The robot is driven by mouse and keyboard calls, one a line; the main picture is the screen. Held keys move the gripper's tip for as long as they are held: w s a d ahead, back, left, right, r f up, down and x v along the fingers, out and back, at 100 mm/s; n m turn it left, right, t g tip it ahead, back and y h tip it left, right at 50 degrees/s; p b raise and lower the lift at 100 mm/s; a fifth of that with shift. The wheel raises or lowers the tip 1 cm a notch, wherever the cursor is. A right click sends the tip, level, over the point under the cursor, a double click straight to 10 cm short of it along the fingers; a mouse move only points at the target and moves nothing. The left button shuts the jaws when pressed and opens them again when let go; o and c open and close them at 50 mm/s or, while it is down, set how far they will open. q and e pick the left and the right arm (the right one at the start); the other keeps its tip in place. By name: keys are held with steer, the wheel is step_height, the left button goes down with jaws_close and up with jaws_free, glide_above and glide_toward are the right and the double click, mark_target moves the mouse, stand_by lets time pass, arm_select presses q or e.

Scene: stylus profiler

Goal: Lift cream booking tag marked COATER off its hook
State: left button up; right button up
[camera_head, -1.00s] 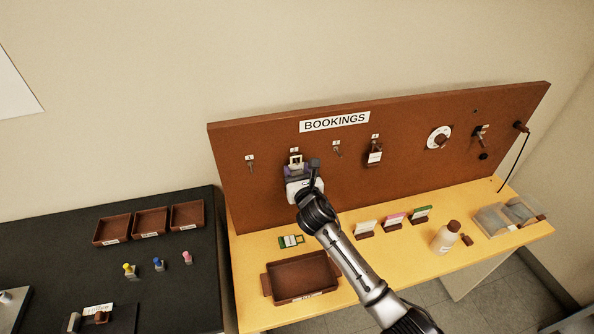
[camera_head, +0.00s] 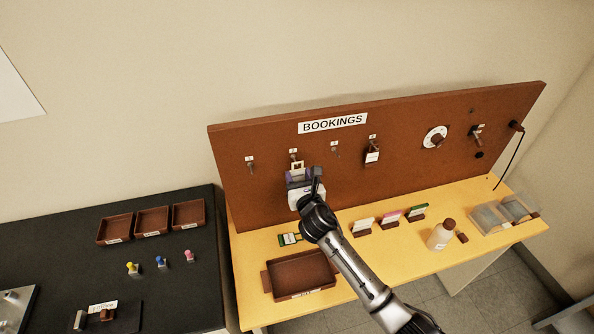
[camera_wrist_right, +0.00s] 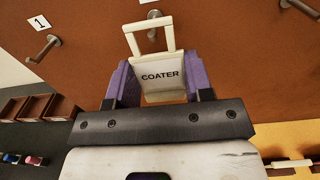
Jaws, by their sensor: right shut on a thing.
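The cream booking tag (camera_wrist_right: 162,78) marked COATER is upright between the purple finger pads of my right gripper (camera_wrist_right: 161,85) in the right wrist view. Its open cream loop stands above the jaws. A metal hook (camera_wrist_right: 152,33) shows through or just behind the top of the loop; I cannot tell whether the loop still hangs on it. In the head view the tag (camera_head: 297,167) shows just above my right gripper (camera_head: 300,180), in front of the board and a little below its hook (camera_head: 294,157). My left gripper is not in view.
The brown BOOKINGS board (camera_head: 400,150) carries other hooks, another hanging tag (camera_head: 372,155) and a white dial (camera_head: 434,138). Below, the yellow bench holds a brown tray (camera_head: 300,275), several card holders (camera_head: 390,220) and a bottle (camera_head: 440,236).

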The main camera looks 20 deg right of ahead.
mark_target(297, 175)
steer(key=shift+s+a+p, duration=0.15)
steer(key=shift+s+p, duration=0.95)
steer(key=shift+s, duration=0.65)
steer(key=shift+s+a+p, duration=0.1)
steer(key=shift+s+p, duration=0.4)
steer(key=shift+s, duration=0.5)
